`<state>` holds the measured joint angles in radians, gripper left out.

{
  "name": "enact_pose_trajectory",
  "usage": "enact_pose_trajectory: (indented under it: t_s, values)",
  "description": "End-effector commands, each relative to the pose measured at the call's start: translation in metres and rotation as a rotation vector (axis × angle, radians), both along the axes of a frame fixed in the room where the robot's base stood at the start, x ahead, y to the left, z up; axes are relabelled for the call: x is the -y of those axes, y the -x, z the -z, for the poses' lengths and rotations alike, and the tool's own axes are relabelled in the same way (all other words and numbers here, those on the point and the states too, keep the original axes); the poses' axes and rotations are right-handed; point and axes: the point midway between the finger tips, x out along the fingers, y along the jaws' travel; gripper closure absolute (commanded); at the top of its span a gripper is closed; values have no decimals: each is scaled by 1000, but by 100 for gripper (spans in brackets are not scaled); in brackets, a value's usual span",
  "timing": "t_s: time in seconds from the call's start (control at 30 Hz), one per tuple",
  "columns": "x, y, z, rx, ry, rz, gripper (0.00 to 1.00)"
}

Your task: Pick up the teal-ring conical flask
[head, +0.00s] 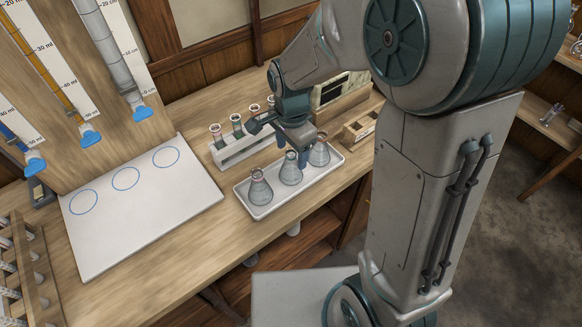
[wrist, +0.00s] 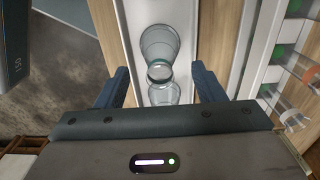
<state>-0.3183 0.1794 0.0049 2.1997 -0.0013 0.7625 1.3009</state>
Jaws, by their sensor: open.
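Three clear conical flasks stand upright in a row on a white tray (head: 262,213). The middle one, the teal-ring conical flask (head: 290,172), has a bluish-green band near its neck. My gripper (head: 292,150) is open at the neck of this middle flask, with one blue finger to each side. In the wrist view, my open gripper (wrist: 160,87) shows a finger at left and right, with clear glass between them. A greenish ring shows on the flask (wrist: 158,43) there. The glass overlaps, and contact with the fingers cannot be told.
The left flask (head: 259,190) and right flask (head: 319,154) stand close on either side, with reddish necks. A white rack (head: 231,156) of tubes runs behind the tray. A white board (head: 142,205) with blue circles lies to the left.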

Motion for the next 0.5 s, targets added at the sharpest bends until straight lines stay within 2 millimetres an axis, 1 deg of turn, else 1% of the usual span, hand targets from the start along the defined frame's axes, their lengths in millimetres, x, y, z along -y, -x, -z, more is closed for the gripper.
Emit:
enact_pose_trajectory:
  t_s: [0.1, 0.2, 0.3, 0.47, 0.5]
  values:
    - [-1, 2, 18, -5, 2, -1, 38]
    - [-1, 2, 27, -2, 0, -1, 38]
    - [-1, 1, 30, 0, 0, 0, 38]
    - [-1, 1, 31, 0, 0, 0, 38]
    - [-1, 1, 31, 0, 0, 0, 40]
